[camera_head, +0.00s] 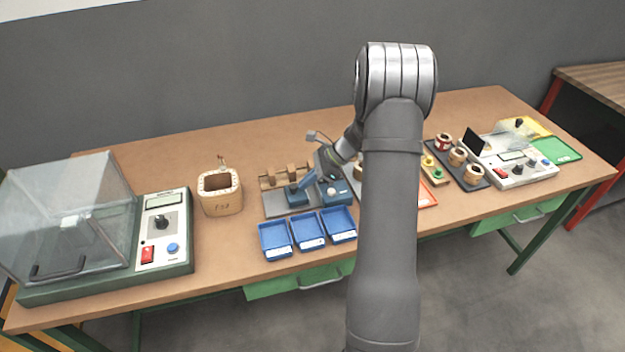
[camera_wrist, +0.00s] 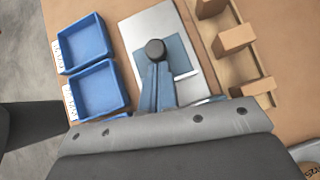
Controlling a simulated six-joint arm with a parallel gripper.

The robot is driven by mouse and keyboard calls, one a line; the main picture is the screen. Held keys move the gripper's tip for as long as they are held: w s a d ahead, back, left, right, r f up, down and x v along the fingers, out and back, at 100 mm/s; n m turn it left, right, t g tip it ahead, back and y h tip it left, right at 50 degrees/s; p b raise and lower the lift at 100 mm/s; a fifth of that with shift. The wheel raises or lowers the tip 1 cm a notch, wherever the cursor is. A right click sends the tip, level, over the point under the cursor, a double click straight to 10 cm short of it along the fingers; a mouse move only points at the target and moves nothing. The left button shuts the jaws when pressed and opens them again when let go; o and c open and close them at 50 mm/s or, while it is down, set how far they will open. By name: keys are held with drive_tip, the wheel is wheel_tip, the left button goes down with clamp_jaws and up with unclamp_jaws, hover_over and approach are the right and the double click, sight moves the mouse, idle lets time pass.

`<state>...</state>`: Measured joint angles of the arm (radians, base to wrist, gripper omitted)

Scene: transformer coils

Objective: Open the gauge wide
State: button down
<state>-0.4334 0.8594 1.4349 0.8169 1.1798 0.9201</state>
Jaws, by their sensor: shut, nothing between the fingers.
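The gauge appears to be the silver plate (camera_wrist: 147,28) with a flat blue part (camera_wrist: 180,57) and a round black knob (camera_wrist: 155,48) in the wrist view. In the head view its grey plate (camera_head: 277,206) lies behind the blue trays, with a blue part (camera_head: 295,196) on it. My gripper (camera_wrist: 156,68) is shut and empty, its blue-grey fingers together over the blue part. The fingertips end at the black knob; whether they touch it I cannot tell. In the head view my gripper (camera_head: 305,182) reaches down-left over the plate.
Several blue trays (camera_wrist: 82,45) lie beside the plate, along the table's front. A wooden rack (camera_wrist: 235,40) stands on its other side. A wooden pot (camera_head: 220,198) stands left, with bare tabletop between.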

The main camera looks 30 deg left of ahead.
sight(290, 188)
drive_tip(key=s+a, duration=0.3)
drive_tip(key=shift+s+a, duration=0.3)
idle(0.3)
drive_tip(key=w+d, duration=0.3)
drive_tip(key=shift+d+r, duration=0.25)
drive_tip(key=shift+d, duration=0.1)
drive_tip(key=v, duration=0.9)
drive_tip(key=shift+r, duration=0.2)
